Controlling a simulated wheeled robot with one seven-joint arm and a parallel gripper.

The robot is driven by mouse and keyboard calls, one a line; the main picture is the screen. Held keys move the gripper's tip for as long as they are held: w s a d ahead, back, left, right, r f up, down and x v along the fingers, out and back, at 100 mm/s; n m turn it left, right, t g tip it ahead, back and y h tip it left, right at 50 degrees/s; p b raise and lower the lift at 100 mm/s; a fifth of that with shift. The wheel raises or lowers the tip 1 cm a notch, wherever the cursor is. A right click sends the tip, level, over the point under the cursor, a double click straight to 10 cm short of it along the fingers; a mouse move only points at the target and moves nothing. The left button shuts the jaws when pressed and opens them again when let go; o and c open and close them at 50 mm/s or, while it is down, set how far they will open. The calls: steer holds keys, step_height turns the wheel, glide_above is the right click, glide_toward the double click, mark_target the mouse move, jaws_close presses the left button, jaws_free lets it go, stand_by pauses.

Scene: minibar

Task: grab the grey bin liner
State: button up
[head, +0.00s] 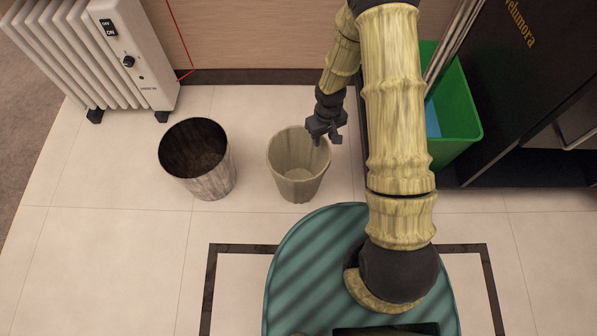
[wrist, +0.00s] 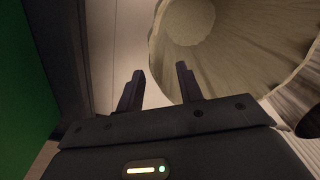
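A pale grey-beige, open-topped bin shape with creased walls (head: 298,190), which looks like the grey bin liner, stands upright on the floor in the middle of the head view. I cannot tell whether it is a liner alone or a liner inside a bin. It also fills the upper right of the wrist view (wrist: 270,55), with its creased inside showing. My gripper (head: 326,141) is at its far right rim in the head view. Contact with the rim cannot be made out.
A dark-mouthed, mottled bin (head: 210,180) stands to the left. A white radiator (head: 130,50) is at the back left. A green crate (head: 460,140) and a black cabinet (head: 530,80) are on the right. Tiled floor is clear around the bins.

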mark_target(325, 141)
step_height(325, 141, down, 4)
steer(key=shift+d+r+b, duration=0.1)
steer(key=shift+d+b, duration=0.05)
steer(key=shift+b, duration=1.05)
steer(key=shift+c, duration=0.5)
jaws_close()
